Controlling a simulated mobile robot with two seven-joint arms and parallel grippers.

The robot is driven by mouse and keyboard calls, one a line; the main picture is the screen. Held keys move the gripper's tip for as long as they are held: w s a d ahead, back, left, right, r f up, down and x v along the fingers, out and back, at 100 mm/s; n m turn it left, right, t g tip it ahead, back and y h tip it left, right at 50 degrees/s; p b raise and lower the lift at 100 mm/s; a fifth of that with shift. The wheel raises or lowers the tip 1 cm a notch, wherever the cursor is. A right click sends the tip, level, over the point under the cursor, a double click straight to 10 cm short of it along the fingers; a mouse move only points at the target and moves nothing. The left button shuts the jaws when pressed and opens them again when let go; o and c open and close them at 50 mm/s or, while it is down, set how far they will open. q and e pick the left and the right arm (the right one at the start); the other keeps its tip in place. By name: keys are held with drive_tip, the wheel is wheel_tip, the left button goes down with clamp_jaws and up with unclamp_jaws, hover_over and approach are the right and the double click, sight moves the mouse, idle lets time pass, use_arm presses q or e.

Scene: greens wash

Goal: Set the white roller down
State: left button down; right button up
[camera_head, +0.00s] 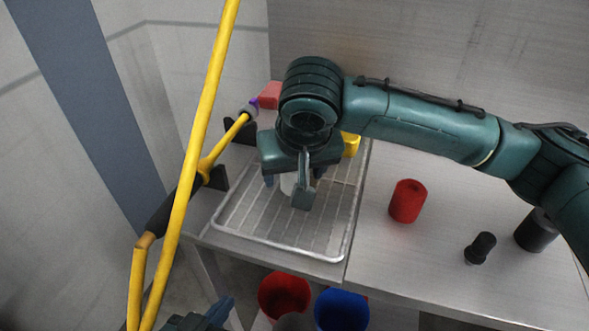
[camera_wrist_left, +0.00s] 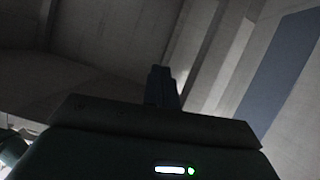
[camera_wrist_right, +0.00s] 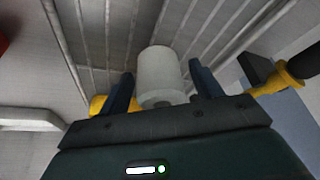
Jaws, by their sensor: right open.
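The white roller (camera_wrist_right: 158,72) is between the two fingers of my right gripper (camera_wrist_right: 162,92) in the right wrist view, with a gap to the fingers on both sides. In the head view the roller (camera_head: 288,184) is mostly hidden behind my right gripper (camera_head: 292,187), over the wire rack tray (camera_head: 345,232). The right gripper is open and points down. Whether the roller's far end rests on the wires is hard to tell. My left gripper (camera_head: 218,312) is at the bottom edge of the head view, away from the tray; in its wrist view the fingers (camera_wrist_left: 160,87) look closed together and empty.
A yellow object (camera_head: 350,144) and a red block (camera_head: 270,95) are behind the right gripper. A red cup (camera_head: 407,201) and dark objects (camera_head: 480,248) stand on the steel counter (camera_head: 400,265). Yellow pipes (camera_head: 186,200) cross the left. Red (camera_head: 284,296) and blue (camera_head: 341,311) buckets are below.

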drive_tip(key=p+v, duration=0.1)
drive_tip(key=v, duration=1.1)
drive_tip(key=shift+r, duration=0.15)
